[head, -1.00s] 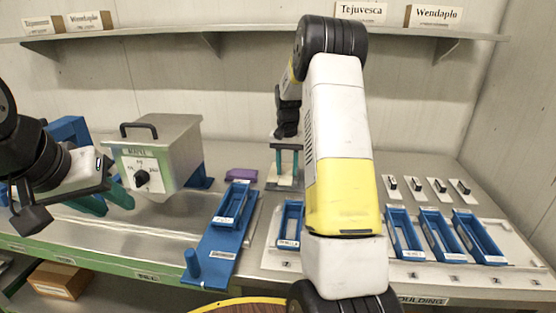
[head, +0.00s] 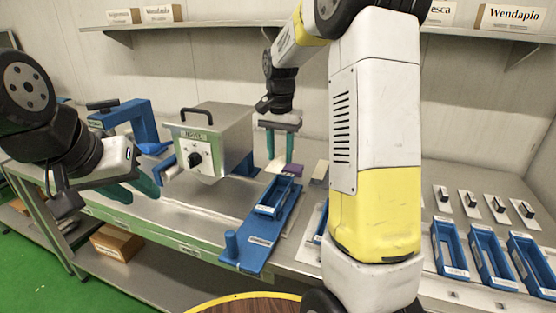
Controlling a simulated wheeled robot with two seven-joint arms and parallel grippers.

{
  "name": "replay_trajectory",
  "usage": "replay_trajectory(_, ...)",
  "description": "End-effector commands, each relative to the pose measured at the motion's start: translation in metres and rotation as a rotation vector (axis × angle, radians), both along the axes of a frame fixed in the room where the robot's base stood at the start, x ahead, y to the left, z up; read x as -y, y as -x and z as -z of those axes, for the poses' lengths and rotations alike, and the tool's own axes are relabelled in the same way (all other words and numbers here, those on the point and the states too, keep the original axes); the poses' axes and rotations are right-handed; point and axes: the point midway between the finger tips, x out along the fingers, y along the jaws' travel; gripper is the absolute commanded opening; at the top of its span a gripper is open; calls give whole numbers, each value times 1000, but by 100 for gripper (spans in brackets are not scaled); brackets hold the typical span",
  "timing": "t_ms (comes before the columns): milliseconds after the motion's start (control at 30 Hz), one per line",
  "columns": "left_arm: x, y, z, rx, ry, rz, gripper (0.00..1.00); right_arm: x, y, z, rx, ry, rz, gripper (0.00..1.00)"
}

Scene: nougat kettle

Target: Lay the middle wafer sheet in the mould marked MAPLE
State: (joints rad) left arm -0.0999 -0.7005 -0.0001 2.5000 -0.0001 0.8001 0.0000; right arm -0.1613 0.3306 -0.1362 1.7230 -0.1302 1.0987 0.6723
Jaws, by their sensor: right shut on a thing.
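My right gripper (head: 280,158) is shut on a pale, flat piece (head: 276,167), seemingly a wafer sheet, held upright of the bench beyond the blue board. My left gripper (head: 133,191) is open and empty, left of the kettle. Three blue open moulds (head: 449,271) stand in a row at the right. Another blue mould (head: 262,210) sits on the long blue board (head: 243,254), and one more is mostly hidden behind my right arm. The mould labels are too small to read, so I cannot tell which is MAPLE.
A steel kettle box (head: 222,135) with a dial stands left of the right gripper. Several white plates with black handles (head: 469,205) lie behind the moulds. A shelf with boxes (head: 510,17) runs above.

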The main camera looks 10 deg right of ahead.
Motion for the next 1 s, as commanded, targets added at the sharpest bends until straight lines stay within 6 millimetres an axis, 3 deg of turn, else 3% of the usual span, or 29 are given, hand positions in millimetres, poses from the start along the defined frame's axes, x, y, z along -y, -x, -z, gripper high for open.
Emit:
replay_trajectory(100, 0, 0, 0, 0, 0, 0, 36, -5, 3, -7, -1, 0, 12, 1)
replay_trajectory(267, 0, 0, 0, -1, 0, 0, 36, -6, 3, 0, -2, 0, 15, 1)
replay_trajectory(700, 0, 0, 0, 0, 0, 0, 36, -5, 4, 52, -4, 0, 14, 1)
replay_trajectory(1000, 0, 0, 0, 0, 0, 0, 36, -5, 3, 75, -2, 0, 14, 1)
